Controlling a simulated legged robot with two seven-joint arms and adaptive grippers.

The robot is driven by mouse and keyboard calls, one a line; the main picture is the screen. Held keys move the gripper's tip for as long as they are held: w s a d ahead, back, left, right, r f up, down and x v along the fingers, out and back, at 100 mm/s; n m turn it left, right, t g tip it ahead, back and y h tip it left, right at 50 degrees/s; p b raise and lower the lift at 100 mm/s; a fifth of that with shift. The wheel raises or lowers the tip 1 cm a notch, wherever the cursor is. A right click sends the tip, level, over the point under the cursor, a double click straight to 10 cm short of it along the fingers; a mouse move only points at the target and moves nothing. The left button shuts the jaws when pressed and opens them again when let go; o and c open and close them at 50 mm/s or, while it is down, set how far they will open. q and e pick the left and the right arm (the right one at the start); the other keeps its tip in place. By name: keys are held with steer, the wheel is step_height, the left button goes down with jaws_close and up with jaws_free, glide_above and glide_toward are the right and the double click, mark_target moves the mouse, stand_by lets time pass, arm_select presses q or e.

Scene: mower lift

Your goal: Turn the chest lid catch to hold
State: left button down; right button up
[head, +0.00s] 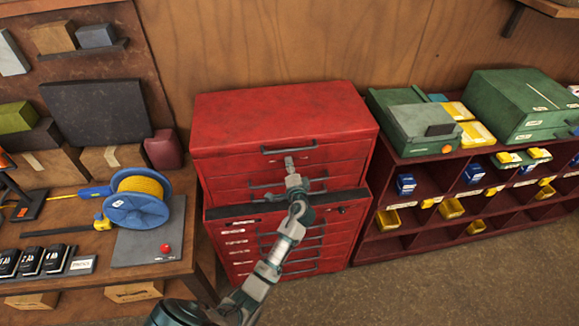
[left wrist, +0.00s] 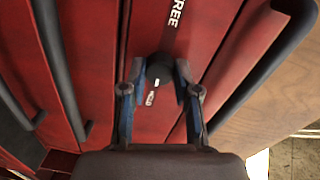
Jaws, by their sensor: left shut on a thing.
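The red tool chest (head: 282,112) stands against the wood wall, its lid down. My left gripper (head: 290,165) reaches its upper front from below and hides the catch in the head view. In the left wrist view the catch is a dark round knob (left wrist: 158,72) on the red front, and my left gripper (left wrist: 160,78) is shut on it, a finger on each side. A dark narrow strip runs from the knob toward the white word FREE (left wrist: 177,14). A small white label (left wrist: 150,98), apparently HOLD, lies on the opposite side. My right gripper is not in view.
Drawer handles (head: 290,148) stick out of the chest near my gripper. A workbench with a blue cable reel (head: 138,207) is at the left. A maroon shelf (head: 440,164) with bins and green cases stands at the right. The floor in front is clear.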

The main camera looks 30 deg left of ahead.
arm_select(q)
steer(key=c, duration=1.2)
jaws_free()
steer(key=shift+d+f, duration=0.15)
steer(key=o, duration=0.4)
steer(key=shift+c, duration=0.2)
steer(key=shift+w, duration=0.15)
steer(key=shift+d, duration=0.15)
steer(key=v, duration=1.1)
steer(key=shift+s+d, duration=0.3)
steer(key=shift+d, duration=0.05)
steer(key=shift+a, duration=0.1)
